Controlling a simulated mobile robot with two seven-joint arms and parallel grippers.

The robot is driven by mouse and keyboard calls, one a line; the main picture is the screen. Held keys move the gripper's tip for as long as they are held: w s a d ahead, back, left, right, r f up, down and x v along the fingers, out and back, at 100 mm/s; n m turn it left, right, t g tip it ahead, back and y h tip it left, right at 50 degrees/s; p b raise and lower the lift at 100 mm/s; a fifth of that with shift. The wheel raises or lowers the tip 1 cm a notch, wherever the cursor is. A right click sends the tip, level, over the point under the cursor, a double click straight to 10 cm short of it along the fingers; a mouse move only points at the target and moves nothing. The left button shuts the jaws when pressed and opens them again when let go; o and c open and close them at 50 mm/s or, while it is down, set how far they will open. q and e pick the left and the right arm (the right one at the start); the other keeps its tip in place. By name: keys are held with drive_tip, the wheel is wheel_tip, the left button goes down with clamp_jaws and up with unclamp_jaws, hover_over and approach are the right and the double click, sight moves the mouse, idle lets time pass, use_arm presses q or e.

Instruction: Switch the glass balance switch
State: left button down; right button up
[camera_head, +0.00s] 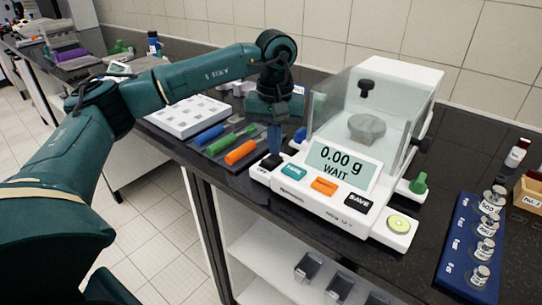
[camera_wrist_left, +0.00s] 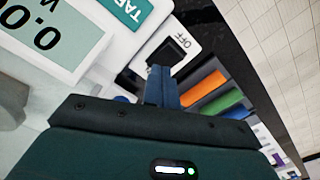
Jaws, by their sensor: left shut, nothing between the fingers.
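The glass balance (camera_head: 340,150) stands on the black bench, white with clear glass walls around a round pan. Its display (camera_head: 341,165) reads 0.00 g and WAIT. The black switch (camera_head: 271,162), marked OFF, is at the left end of its front key row; it also shows in the left wrist view (camera_wrist_left: 165,52). My left gripper (camera_head: 274,150) points down with its blue fingers closed together, empty, their tips right at the switch. In the left wrist view the fingertips (camera_wrist_left: 161,70) overlap the switch's near edge; I cannot tell whether they touch it. My right gripper is not in view.
The TARE key (camera_head: 293,172), an orange key (camera_head: 324,186) and the SAVE key (camera_head: 358,200) lie right of the switch. Blue, green and orange handled tools (camera_head: 241,152) lie close on the left. A blue weight tray (camera_head: 464,250) stands at right.

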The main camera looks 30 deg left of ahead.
sight(275, 157)
use_arm(q)
wheel_tip(275, 157, up, 6)
drive_tip(key=p, duration=0.4)
idle(0.6)
